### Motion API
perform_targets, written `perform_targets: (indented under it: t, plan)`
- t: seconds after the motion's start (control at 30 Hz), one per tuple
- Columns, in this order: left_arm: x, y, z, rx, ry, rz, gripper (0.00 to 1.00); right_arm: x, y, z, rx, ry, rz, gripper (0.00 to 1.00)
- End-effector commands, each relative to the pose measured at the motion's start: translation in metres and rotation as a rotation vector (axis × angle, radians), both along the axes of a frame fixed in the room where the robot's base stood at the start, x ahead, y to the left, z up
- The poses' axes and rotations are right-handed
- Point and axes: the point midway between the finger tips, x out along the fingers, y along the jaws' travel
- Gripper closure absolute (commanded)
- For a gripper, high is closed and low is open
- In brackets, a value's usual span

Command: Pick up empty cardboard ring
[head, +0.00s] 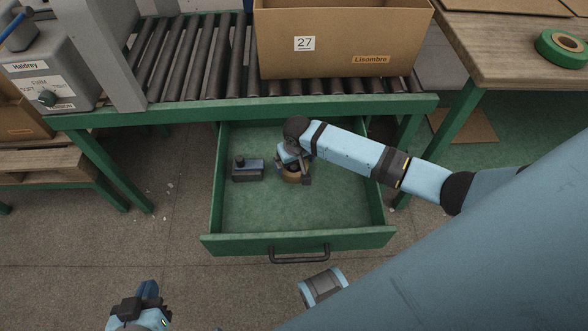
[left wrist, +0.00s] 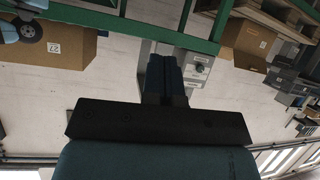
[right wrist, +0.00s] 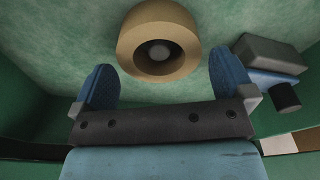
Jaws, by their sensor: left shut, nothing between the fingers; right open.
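The brown cardboard ring (head: 291,179) lies in the open green drawer, partly hidden by my right gripper. In the right wrist view the ring (right wrist: 131,42) shows nearly whole, with a small grey round shape visible in its opening. My right gripper (head: 297,164) is over the drawer, close to the ring. Its blue fingers (right wrist: 163,82) are spread wide and empty, with the ring just beyond and between them; I see no contact. My left gripper (head: 148,289) is low at the front left, outside the drawer. Its fingers (left wrist: 165,76) are shut and empty.
A dark and blue small device (head: 248,171) lies in the drawer left of the ring; it also shows in the right wrist view (right wrist: 268,78). The green drawer (head: 300,241) has raised walls. A roller conveyor (head: 190,60) with a cardboard box (head: 340,38) is above it.

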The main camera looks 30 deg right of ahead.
Motion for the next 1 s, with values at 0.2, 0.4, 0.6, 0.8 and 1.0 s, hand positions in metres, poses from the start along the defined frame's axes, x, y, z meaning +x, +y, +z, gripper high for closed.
perform_targets:
  t: [0.2, 0.4, 0.6, 0.8, 1.0]
  plan:
    - [0.001, -0.002, -0.003, -0.018, -0.019, -0.003, 1.00, 0.006, -0.002, -0.035, -0.001, 0.001, 0.001, 0.00]
    - [0.002, -0.003, 0.002, -0.025, -0.027, -0.006, 1.00, 0.007, -0.002, -0.041, 0.000, 0.000, 0.001, 0.00]
    - [0.002, -0.003, 0.001, -0.022, -0.025, -0.006, 1.00, 0.007, -0.002, -0.041, 0.000, 0.000, 0.001, 0.14]
    - [0.001, -0.003, -0.001, -0.020, -0.022, -0.006, 1.00, 0.007, -0.002, -0.041, 0.000, 0.000, 0.001, 0.34]
    - [0.001, -0.002, -0.001, -0.019, -0.021, -0.005, 1.00, 0.007, -0.002, -0.039, 0.000, 0.000, 0.001, 0.34]
